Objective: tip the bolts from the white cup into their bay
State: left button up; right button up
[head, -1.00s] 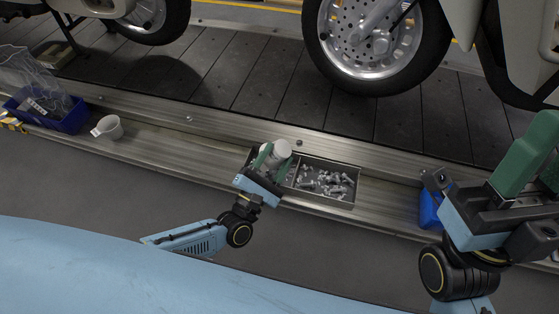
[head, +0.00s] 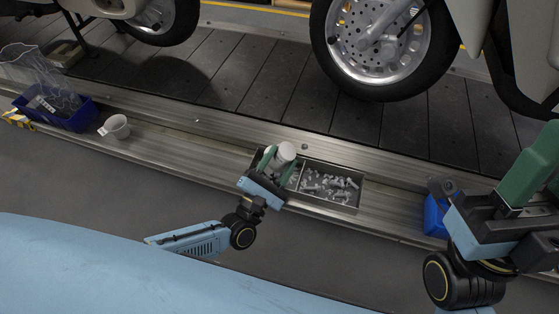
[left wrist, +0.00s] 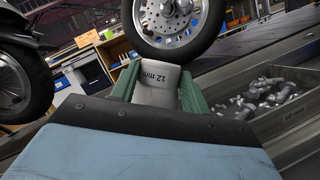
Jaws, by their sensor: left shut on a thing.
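My left gripper (head: 281,163) is shut on a white cup (head: 286,152), held over the left part of a grey metal bolt tray (head: 333,203). In the left wrist view the cup (left wrist: 158,84) sits between the green fingers and bears a "12 mm" label. The cup looks tilted; its contents are hidden. The left bay is mostly hidden by the gripper. My right gripper (head: 531,168) is at the right edge, its opening unclear.
A second white cup (head: 117,126) stands on the metal ledge at left, beside a blue bin (head: 70,117) with a clear bag. Another blue bin (head: 435,213) is partly behind my right arm. Scooter wheels (head: 375,45) stand on the slats behind. The ledge between left cup and tray is clear.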

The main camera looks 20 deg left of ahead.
pick_arm(q)
jog(key=shift+r+p, duration=2.75)
jog(key=shift+r, duration=0.8)
jog(key=shift+f, duration=0.1)
